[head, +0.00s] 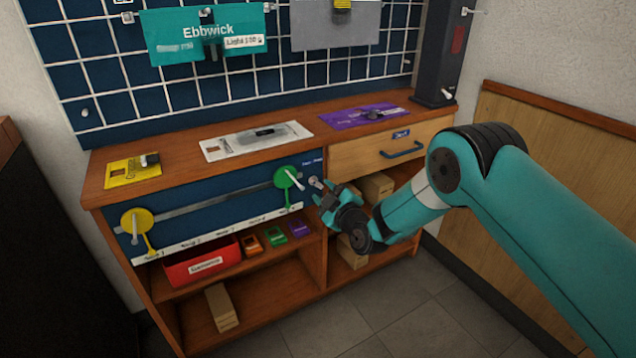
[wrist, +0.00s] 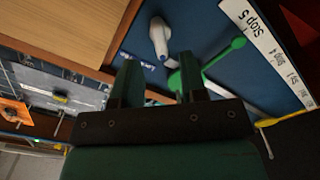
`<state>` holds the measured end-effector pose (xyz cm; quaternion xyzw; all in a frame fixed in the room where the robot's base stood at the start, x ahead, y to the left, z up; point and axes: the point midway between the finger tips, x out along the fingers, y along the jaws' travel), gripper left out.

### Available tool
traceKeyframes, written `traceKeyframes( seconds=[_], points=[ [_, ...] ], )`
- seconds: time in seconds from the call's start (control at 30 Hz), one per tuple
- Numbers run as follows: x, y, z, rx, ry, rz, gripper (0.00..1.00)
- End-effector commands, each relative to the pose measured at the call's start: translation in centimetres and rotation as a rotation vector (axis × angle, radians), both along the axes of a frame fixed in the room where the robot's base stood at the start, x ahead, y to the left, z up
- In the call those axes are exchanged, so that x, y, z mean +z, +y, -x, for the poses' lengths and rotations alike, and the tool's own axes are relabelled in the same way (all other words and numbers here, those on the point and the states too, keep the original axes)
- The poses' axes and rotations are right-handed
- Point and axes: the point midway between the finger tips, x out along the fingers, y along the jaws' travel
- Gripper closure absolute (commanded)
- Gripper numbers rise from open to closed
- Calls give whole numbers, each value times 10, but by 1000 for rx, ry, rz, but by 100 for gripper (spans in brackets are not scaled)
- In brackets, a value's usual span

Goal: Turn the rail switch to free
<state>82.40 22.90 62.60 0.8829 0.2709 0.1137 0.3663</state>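The rail switch looks to be the small pale grey knob (head: 315,183) at the right end of the blue front panel, beside the green disc. It also shows in the wrist view as a pale knob (wrist: 159,38) on the blue panel, with a small label beside it too small to read. I cannot tell which setting it points to. My gripper (head: 326,197) is just in front of the panel, close to the knob. In the wrist view my gripper (wrist: 158,75) has its two fingers apart with nothing between them; the knob lies beyond their tips. Contact is not visible.
A green disc with a pointer (head: 289,178) and a yellow disc (head: 136,222) sit on a metal rail (head: 210,204). A wooden drawer (head: 390,150) is right of the panel. A red bin (head: 202,262) stands on the shelf below. Floor in front is clear.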

Motion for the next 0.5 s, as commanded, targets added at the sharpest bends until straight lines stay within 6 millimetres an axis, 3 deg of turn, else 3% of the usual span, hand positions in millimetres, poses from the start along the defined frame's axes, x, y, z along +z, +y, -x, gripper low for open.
traceKeyframes(
  seconds=[0.2,0.5],
  points=[
    [-3,18,-27,0,0,0,61],
    [-1,25,-36,-2,3,0,61]
  ],
)
